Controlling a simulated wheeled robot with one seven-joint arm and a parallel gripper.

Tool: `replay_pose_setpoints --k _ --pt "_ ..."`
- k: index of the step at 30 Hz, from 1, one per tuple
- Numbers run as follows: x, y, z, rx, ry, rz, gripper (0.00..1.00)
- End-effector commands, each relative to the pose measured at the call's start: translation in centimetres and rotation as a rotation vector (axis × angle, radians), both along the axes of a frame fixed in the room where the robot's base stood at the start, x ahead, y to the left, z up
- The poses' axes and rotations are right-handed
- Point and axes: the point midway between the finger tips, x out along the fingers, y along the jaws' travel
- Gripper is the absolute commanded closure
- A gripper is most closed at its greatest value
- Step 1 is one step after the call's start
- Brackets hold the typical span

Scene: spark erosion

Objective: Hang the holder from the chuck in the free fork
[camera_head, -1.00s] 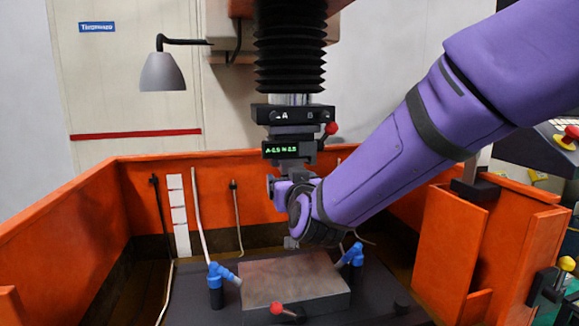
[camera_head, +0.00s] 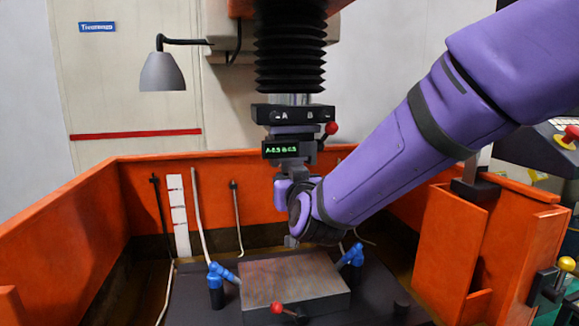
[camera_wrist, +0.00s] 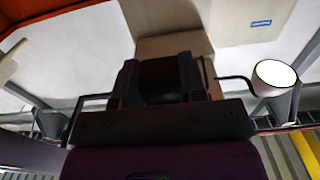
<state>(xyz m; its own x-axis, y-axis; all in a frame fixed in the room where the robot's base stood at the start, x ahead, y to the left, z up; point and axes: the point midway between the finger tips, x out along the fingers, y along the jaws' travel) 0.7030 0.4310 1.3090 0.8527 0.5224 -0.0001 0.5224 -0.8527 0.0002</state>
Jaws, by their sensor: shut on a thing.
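The chuck (camera_head: 291,131) hangs under the black bellows at the centre of the head view, with a red-knobbed lever on its right. A dark block with a green display (camera_head: 288,150) sits under it. My gripper (camera_wrist: 160,82) is shut on a dark block, taken as the holder (camera_wrist: 160,74), between its two fingers in the wrist view. In the head view my purple wrist is just below the display block and hides most of the holder. I cannot tell whether the holder still touches the chuck. I cannot make out the fork in either view.
Below my wrist a grey plate (camera_head: 293,281) lies on a dark table between two blue nozzles (camera_head: 216,283). A red-knobbed lever (camera_head: 277,308) stands at its front. Orange tank walls (camera_head: 70,215) enclose the area. A grey lamp (camera_head: 162,72) hangs at upper left.

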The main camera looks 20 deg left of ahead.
Motion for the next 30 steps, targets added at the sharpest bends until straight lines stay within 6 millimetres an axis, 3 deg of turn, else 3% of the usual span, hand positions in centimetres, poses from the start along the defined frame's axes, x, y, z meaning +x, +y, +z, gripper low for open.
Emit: replay_pose_setpoints --k 11,30 --pt "-0.2 -0.1 0.1 0.001 0.000 0.000 1.00" --pt "-3.0 -1.8 0.1 0.001 -0.001 0.001 1.00"
